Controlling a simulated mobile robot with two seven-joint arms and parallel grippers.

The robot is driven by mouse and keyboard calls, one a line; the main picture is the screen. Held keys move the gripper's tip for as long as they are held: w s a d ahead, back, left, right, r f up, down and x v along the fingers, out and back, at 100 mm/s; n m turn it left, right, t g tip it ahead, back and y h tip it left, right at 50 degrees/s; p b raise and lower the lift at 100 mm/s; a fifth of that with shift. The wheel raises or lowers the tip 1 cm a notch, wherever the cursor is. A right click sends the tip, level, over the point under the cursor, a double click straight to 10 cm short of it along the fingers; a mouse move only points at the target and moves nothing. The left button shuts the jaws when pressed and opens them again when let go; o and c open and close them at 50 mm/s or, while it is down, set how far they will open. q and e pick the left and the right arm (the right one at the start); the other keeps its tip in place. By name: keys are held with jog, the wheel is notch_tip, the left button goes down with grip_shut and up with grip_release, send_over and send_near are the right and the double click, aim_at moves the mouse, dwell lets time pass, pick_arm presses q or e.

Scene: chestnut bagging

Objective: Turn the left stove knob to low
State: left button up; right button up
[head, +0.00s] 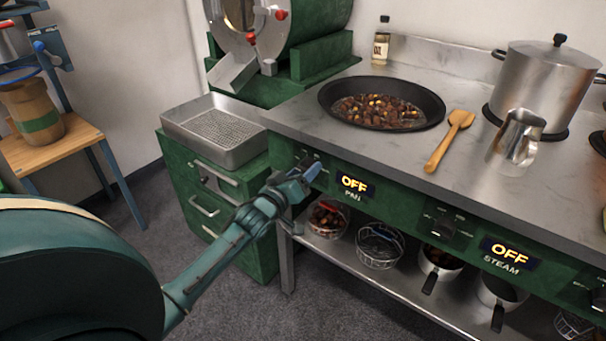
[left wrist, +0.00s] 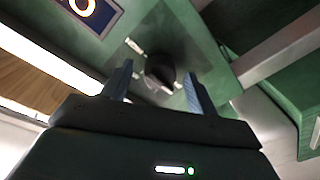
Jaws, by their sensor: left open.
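The left stove knob (left wrist: 160,70) is a dark round knob on the green front panel. It shows between the two fingers of my left gripper (left wrist: 158,72) in the left wrist view, with a gap visible on both sides. In the head view my left gripper (head: 303,172) is at the panel's left end, beside the display (head: 355,185) that reads OFF above the label PAN. The gripper covers most of the left knob there. The fingers are open. My right gripper is out of view.
A pan of chestnuts (head: 385,112), a wooden spatula (head: 450,140), a metal jug (head: 517,140) and a pot (head: 545,80) stand on the stove top. A middle knob (head: 442,226) is near a second display (head: 510,253) reading OFF, STEAM. Baskets (head: 378,246) stand on the shelf below.

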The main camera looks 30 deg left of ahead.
pick_arm(q)
jog(key=shift+w, duration=0.15)
jog(key=c, duration=1)
